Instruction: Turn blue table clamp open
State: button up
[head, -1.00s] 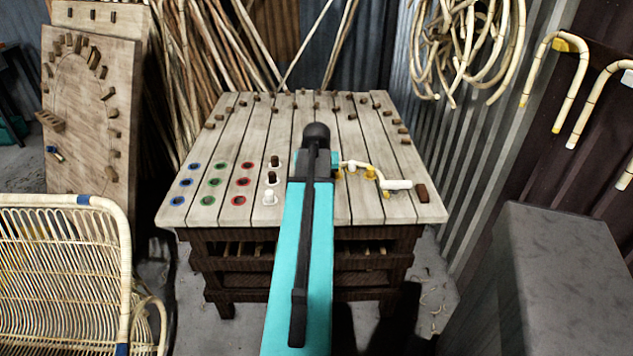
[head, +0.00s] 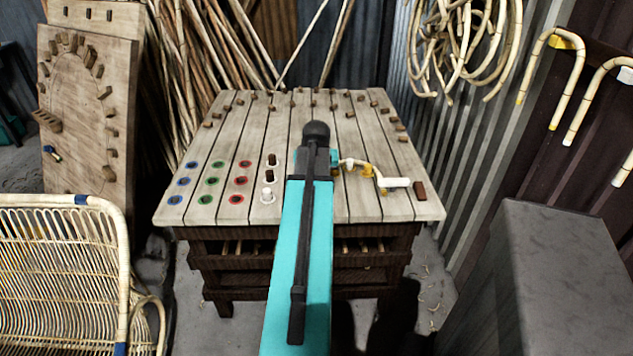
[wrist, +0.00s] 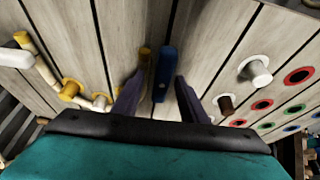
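The blue table clamp (wrist: 166,72) stands on the plank table top in the wrist view, its narrow blue body pointing up the picture. My gripper (wrist: 156,88) is open, with one dark finger on each side of the clamp's lower end. Gaps show between the fingers and the clamp, and I see no contact. A yellow peg or clamp (wrist: 145,54) stands just left of the blue one, close to the left finger. In the head view, my arm hides the blue clamp and my fingertips.
A bent rattan piece (head: 358,166) with a white end (head: 397,182) lies right of my arm, among yellow fittings. A white peg (head: 268,195) stands left of my arm, near rows of blue, green and red ringed holes (head: 209,181). Brown blocks dot the table's far half.

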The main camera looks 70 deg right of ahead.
jog(key=shift+r, duration=0.15)
jog(key=shift+v, duration=0.9)
jog(key=v, duration=1.1)
jog(key=shift+a+r+b, duration=0.2)
jog(key=shift+r+b, duration=0.1)
jog(key=shift+b, duration=0.15)
